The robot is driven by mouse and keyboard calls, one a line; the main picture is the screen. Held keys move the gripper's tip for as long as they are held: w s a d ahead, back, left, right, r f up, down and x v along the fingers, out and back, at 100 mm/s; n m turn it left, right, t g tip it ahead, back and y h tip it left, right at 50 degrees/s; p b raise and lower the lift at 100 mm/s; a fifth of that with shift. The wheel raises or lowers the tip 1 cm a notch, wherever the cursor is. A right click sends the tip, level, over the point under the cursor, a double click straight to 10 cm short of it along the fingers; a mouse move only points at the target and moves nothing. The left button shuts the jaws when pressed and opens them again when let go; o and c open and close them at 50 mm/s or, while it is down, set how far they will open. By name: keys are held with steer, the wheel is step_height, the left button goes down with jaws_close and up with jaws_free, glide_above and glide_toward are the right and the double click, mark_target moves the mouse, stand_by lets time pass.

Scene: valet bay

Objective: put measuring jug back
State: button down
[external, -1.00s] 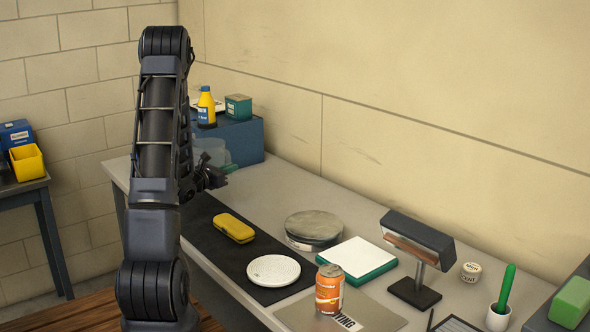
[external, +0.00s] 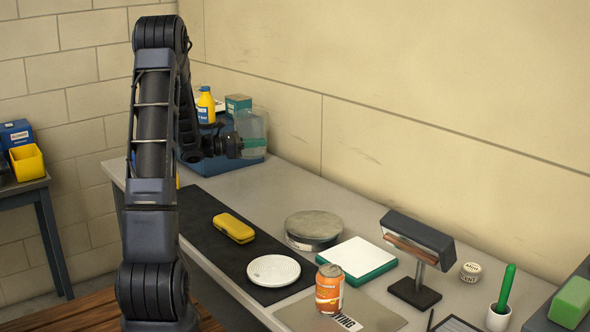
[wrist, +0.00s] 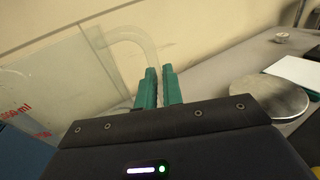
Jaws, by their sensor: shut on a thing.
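The measuring jug (external: 253,130) is clear plastic. In the external view my gripper (external: 238,145) holds it raised in front of the blue box (external: 236,165), near the back wall. In the wrist view the jug (wrist: 50,95) fills the left side, with red markings reading "ml". Its curved handle (wrist: 137,40) runs to the green fingertips of my gripper (wrist: 159,88), which are shut on it. The exact grip point on the handle is partly hidden by the fingers.
A yellow bottle (external: 206,105) and a green box (external: 238,103) stand on the blue box. On the table are a yellow case (external: 234,228), a white disc (external: 273,270), a round metal tin (external: 313,226), an orange can (external: 329,290) and a lamp-like stand (external: 418,240).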

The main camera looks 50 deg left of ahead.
step_height(320, 180, down, 15)
steer(key=shift+f, duration=0.15)
stand_by(0.5)
steer(key=shift+f, duration=0.15)
steer(key=c, duration=1.5)
jaws_free()
steer(key=shift+c, duration=0.2)
steer(key=v, duration=1.2)
steer(key=shift+r, duration=0.25)
